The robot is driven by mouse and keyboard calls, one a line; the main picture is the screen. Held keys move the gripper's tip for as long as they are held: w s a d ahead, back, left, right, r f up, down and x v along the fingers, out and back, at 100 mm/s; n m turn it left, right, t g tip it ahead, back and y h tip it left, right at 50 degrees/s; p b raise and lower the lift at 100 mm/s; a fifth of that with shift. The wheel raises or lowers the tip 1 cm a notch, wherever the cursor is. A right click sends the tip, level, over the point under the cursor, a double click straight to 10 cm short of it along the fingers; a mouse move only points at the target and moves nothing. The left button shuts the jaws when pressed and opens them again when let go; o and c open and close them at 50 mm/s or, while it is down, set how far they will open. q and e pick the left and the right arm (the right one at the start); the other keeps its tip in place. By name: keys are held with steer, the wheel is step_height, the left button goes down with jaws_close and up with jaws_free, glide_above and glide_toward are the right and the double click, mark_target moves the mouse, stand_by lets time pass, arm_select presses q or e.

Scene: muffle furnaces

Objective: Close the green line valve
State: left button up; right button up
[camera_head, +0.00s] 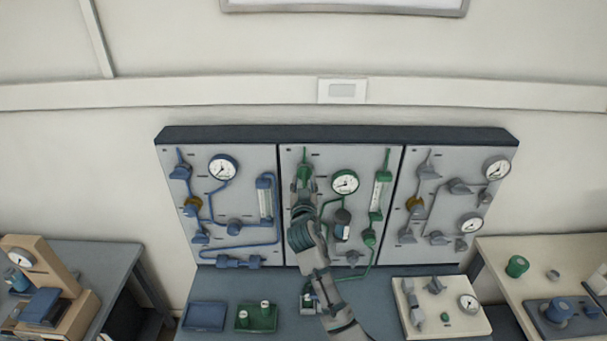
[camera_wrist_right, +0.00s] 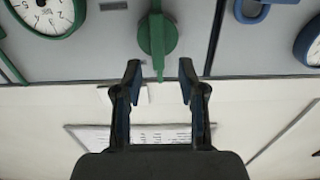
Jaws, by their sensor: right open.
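The green line valve (camera_head: 304,171) is at the top left of the middle wall panel (camera_head: 325,160), partly covered by my gripper in the head view. In the right wrist view the green valve (camera_wrist_right: 157,35) is at the top centre, with a narrow stem pointing down the picture. My right gripper (camera_head: 303,190) reaches up to the panel just below the valve. In the wrist view the gripper's (camera_wrist_right: 160,72) fingers are open and empty-looking, one on each side of the stem's end. I cannot tell whether they touch it. My left gripper is out of view.
A green-rimmed gauge (camera_head: 345,182) is close to the right of my gripper. A blue line panel (camera_head: 215,225) is at left and a grey one (camera_head: 450,200) at right. The bench below holds a blue tray (camera_head: 206,315), a green block (camera_head: 257,318) and a cream board (camera_head: 440,318).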

mark_target(304, 174)
steer(key=shift+w, duration=1.75)
jaws_close()
